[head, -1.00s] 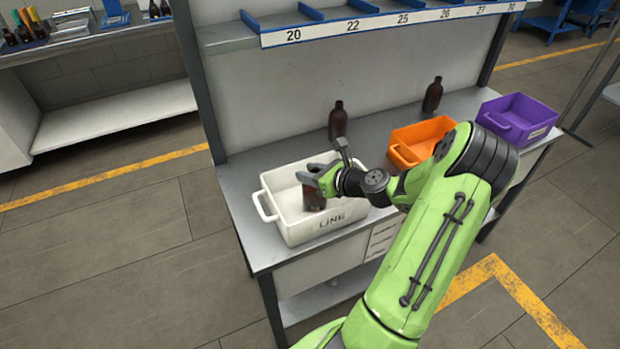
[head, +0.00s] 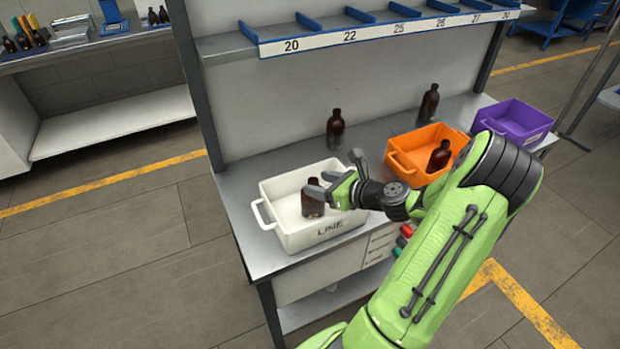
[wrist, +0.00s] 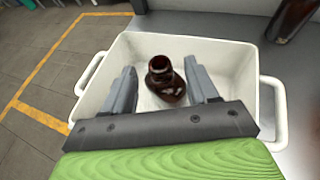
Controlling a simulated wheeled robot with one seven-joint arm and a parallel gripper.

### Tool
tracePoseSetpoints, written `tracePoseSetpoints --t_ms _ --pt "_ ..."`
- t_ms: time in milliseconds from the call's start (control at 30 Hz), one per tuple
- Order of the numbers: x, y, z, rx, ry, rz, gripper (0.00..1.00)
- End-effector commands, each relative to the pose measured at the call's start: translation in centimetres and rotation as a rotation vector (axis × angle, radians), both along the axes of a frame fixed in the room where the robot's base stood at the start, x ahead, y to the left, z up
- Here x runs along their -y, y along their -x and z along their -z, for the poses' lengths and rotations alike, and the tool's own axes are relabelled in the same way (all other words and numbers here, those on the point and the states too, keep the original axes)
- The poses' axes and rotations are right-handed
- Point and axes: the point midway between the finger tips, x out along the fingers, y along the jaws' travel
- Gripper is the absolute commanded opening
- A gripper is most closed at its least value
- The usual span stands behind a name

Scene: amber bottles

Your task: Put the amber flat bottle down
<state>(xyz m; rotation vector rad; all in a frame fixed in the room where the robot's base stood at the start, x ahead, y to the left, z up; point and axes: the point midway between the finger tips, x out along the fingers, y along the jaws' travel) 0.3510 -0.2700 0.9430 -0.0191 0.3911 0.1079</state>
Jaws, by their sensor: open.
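The amber flat bottle (head: 311,203) stands upright inside the white bin (head: 285,240) labelled LINE. My gripper (head: 335,183) is open at the bin, just right of the bottle in the head view, where a finger overlaps part of it. In the wrist view the bottle (wrist: 166,86) shows between the two spread fingers of my gripper (wrist: 160,72), with a visible gap on both sides. The bottle's base seems to rest on the floor of the white bin (wrist: 240,60).
An orange bin (head: 405,160) holding another amber bottle (head: 439,156) stands to the right, with a purple bin (head: 515,120) beyond. Two amber bottles (head: 335,130) (head: 429,103) stand on the bench behind. A numbered shelf (head: 380,30) hangs above.

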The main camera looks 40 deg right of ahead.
Motion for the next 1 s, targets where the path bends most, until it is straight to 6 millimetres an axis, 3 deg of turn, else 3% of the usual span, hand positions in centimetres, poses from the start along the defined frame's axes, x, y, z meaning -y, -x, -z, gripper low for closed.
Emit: tracePoseSetpoints --t_ms 200,333,433,533,600,733,867,1000 --pt "0.6 5.0 -2.4 -0.001 -0.001 0.004 0.58" --pt "0.7 6.3 -2.9 -0.001 0.000 0.000 0.58" --pt "-0.6 5.9 -3.0 -0.032 0.062 -0.071 0.58" --pt "-4.7 4.2 -3.2 -0.121 0.267 -0.296 0.58" --pt "-8.5 3.4 -3.5 -0.188 0.475 -0.519 0.58" --pt "-14.9 3.8 -4.9 -0.266 0.894 -0.954 0.58" --pt "-20.5 6.1 -7.9 -0.259 1.347 -1.382 0.58" --pt "-24.9 10.5 -11.7 -0.147 1.810 -1.757 0.58"
